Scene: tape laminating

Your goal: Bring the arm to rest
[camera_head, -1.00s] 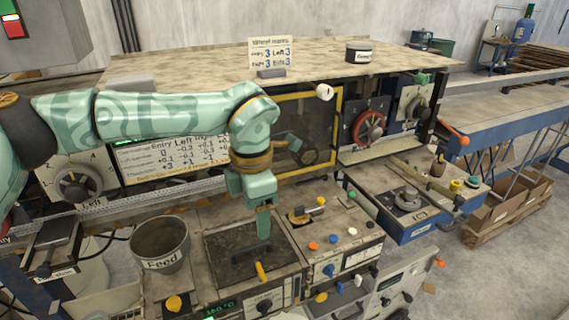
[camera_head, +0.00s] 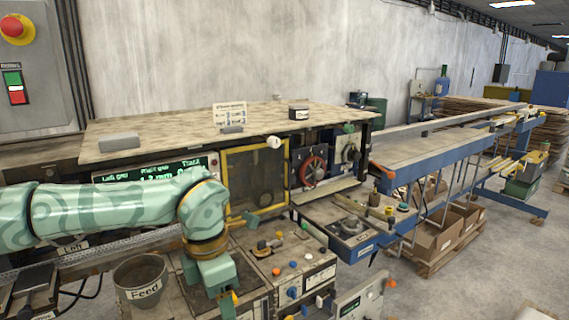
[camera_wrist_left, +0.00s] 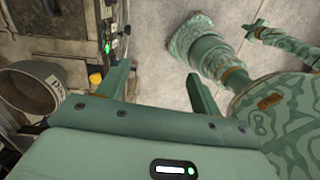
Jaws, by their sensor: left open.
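My left arm comes in from the left in the head view, bent at the elbow, with its forearm pointing down. My left gripper (camera_head: 226,300) hangs in front of the machine near the bottom edge, covering part of the dark hot plate. In the left wrist view, the two fingers of the left gripper (camera_wrist_left: 158,80) stand wide apart with nothing between them, and bare floor shows beyond.
The grey Feed bucket (camera_head: 141,284) is left of the gripper; it also shows in the wrist view (camera_wrist_left: 38,86). A knob panel (camera_head: 290,265) stands to the right. A yellow-framed window (camera_head: 252,180) is behind.

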